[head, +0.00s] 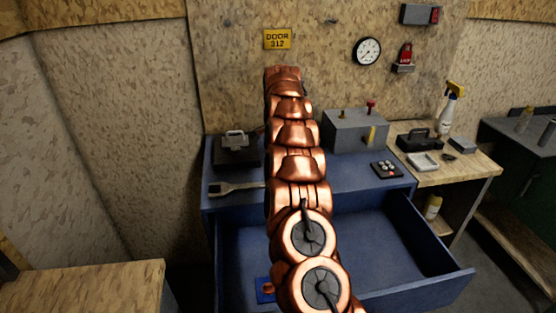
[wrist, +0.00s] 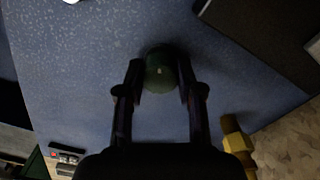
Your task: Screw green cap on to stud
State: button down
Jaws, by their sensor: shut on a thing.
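My gripper (wrist: 160,80) shows in the wrist view, its two dark fingers closed on the sides of a round dark green cap (wrist: 160,72). The cap has a small pale spot at its middle and is seen over a blue speckled surface. A brass-coloured piece with a hexagonal part (wrist: 237,140) stands at the lower right of the wrist view, apart from the cap; I cannot tell whether it is the stud. In the head view my copper arm hides the gripper and the cap.
The blue workbench (head: 390,190) has an open drawer (head: 400,248) in front. A wooden side table (head: 470,165) stands to the right.

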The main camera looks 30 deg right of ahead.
jog(key=m+b, duration=0.1)
jog(key=m, duration=0.3)
jog(key=shift+f+b, duration=0.15)
jog(key=shift+b, duration=0.15)
jog(key=m, duration=0.3)
jog(key=shift+r, duration=0.2)
jog(key=c, duration=0.7)
grip_release()
jog(key=shift+o, duration=0.2)
jog(key=shift+c, duration=0.8)
